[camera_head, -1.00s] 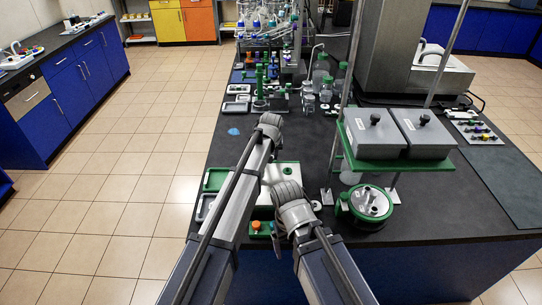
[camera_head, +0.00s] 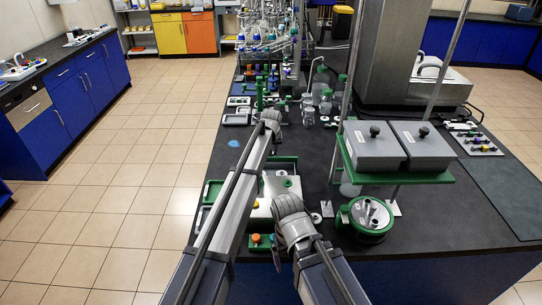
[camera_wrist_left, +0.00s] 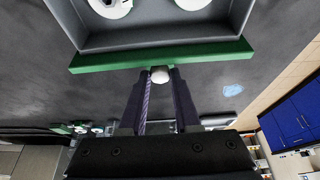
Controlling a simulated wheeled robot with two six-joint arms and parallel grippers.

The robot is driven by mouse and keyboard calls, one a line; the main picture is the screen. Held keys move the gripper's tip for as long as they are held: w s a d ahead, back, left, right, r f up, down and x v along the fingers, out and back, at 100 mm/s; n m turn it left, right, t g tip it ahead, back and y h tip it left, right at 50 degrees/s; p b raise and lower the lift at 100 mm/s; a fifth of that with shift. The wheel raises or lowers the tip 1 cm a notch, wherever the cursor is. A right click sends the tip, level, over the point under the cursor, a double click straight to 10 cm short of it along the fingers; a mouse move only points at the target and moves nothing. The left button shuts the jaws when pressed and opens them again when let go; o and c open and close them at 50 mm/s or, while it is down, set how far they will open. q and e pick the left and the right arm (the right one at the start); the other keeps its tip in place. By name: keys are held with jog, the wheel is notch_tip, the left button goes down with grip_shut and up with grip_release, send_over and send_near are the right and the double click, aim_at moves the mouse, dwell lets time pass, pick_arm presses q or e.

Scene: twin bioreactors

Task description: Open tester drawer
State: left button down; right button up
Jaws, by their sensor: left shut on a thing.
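The tester (camera_head: 272,186) is a pale box with green trim on the near part of the dark counter, partly covered by my arms. Its drawer sticks out on the far side, where its green front (camera_head: 285,159) shows. In the left wrist view the drawer is a grey tray with white round pieces inside and a green front (camera_wrist_left: 163,54) with a white knob (camera_wrist_left: 160,76). My left gripper (camera_wrist_left: 160,80) is shut on that knob; my left arm hides it in the head view. My right arm reaches over the tester's near right side, its fingers hidden.
A rack with grey containers on a green shelf (camera_head: 397,175) stands right of the tester, with a round green-rimmed device (camera_head: 370,218) before it. A green tray (camera_head: 209,195) lies left. Bottles and small trays (camera_head: 236,118) lie beyond. A light blue mark (camera_head: 233,143) is on the left.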

pick_arm(q)
jog(key=c, duration=0.6)
grip_release()
jog(key=shift+s, duration=0.1)
jog(key=p+v, duration=0.7)
jog(key=v, duration=0.1)
jog(key=shift+f, duration=0.1)
